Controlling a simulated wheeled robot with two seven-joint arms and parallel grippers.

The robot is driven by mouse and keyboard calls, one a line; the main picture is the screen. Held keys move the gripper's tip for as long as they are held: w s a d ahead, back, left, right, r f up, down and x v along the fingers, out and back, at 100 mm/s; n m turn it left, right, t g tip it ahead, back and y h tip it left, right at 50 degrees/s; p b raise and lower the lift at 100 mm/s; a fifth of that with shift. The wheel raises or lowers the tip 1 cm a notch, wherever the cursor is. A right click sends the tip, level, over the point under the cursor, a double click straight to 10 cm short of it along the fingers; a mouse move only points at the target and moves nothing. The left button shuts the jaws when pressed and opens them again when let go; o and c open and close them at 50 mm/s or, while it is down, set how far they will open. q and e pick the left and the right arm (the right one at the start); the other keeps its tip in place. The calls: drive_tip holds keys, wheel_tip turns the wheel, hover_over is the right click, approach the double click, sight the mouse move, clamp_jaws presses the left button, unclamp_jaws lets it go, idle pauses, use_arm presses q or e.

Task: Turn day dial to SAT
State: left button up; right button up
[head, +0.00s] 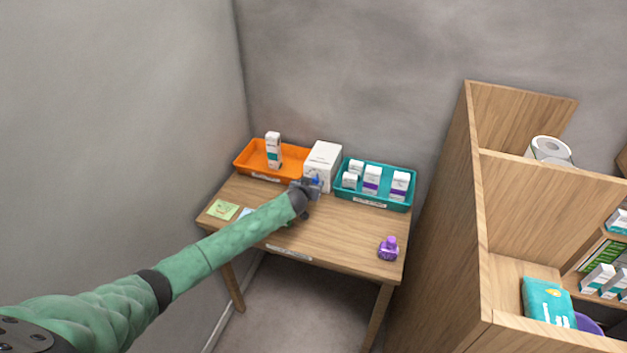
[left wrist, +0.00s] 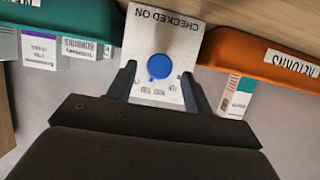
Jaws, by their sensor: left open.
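The day dial is a round blue knob (left wrist: 159,66) on the front of a white box marked "CHECKED ON" (left wrist: 160,30). The white box (head: 322,160) stands at the back of the wooden table in the head view, between two trays. My left gripper (left wrist: 160,82) is open, with one dark finger on each side of the blue knob in the left wrist view. I cannot tell whether the fingers touch it. In the head view my left gripper (head: 308,186) is at the box's front. The small day lettering around the knob is partly hidden and too small to read. My right gripper is not in view.
An orange tray (head: 243,160) marked "RETURNS" holds a carton left of the box. A teal tray (head: 385,203) with several cartons is on the right. A purple bottle (head: 389,249) stands at the table's (head: 335,240) right front. A wooden shelf unit (head: 447,220) rises to the right.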

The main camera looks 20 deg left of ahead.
use_arm(q)
drive_tip(key=shift+w+d+f, duration=0.1)
drive_tip(key=shift+w+f, duration=0.15)
drive_tip(key=shift+w, duration=0.4)
drive_tip(key=shift+w+f, duration=0.1)
drive_tip(key=shift+w, duration=0.05)
drive_tip(key=shift+c, duration=0.2)
